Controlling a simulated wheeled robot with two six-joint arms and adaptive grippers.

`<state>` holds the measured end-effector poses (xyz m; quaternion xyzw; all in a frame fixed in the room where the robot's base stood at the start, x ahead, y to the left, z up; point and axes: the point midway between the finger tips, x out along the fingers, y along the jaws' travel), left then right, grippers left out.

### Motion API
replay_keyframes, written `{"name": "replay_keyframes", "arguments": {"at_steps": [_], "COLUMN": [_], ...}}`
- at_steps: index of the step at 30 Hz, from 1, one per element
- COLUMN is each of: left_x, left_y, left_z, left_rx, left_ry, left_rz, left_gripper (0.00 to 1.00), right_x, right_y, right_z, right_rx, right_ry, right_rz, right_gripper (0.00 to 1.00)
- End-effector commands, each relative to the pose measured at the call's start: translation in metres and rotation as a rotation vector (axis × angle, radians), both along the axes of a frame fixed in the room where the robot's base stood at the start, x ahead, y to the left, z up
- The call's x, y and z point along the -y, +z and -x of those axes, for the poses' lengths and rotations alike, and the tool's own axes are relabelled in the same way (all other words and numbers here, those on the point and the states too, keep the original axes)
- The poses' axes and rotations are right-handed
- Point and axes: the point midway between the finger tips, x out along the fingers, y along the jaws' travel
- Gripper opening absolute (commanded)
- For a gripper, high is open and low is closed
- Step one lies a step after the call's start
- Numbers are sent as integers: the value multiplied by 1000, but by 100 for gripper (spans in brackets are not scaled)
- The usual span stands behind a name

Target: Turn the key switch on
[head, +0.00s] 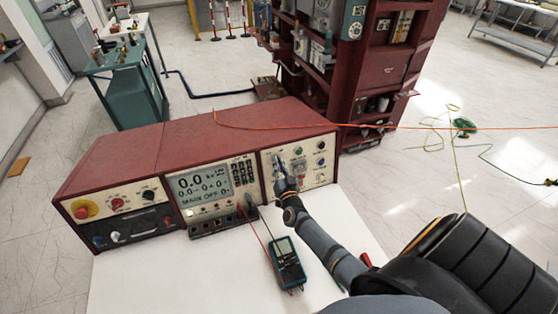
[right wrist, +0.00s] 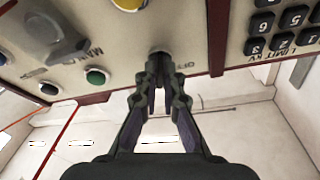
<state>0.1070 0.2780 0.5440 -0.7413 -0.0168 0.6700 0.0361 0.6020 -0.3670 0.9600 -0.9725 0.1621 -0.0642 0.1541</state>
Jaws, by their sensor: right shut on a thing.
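The key switch (right wrist: 160,50) is on the beige right-hand panel (head: 322,173) of the red test console (head: 220,130). In the right wrist view, which sees the panel upside down, its round collar shows at the fingertips, close to an "OFF" label. My right gripper (head: 279,163) reaches the panel's left part. It also shows in the right wrist view (right wrist: 160,75), with its fingers closed together on the key. The key itself is mostly hidden between the fingertips, so its angle cannot be told. My left gripper is not in view.
A grey selector knob (right wrist: 55,38), a green button (right wrist: 96,77) and a yellow button (right wrist: 128,4) sit near the fingers. The keypad (right wrist: 285,22) is beside them. A multimeter (head: 287,262) with leads lies on the white table (head: 140,280).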

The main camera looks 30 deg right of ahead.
Motion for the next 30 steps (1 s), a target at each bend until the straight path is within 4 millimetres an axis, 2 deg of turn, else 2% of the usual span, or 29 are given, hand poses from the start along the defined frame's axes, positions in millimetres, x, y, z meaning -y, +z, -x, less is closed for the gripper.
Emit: {"name": "replay_keyframes", "arguments": {"at_steps": [3,15,30], "left_x": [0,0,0], "left_y": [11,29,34], "left_z": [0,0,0], "left_rx": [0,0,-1], "left_ry": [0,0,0], "left_rz": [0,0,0], "left_gripper": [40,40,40], "right_x": [-1,-1,-1], "right_y": [3,2,0], "right_z": [0,0,0], "right_rx": [21,83,105], "right_ry": [-24,-88,-109], "right_rz": [-99,-351,-442], "right_gripper": [0,0,0]}}
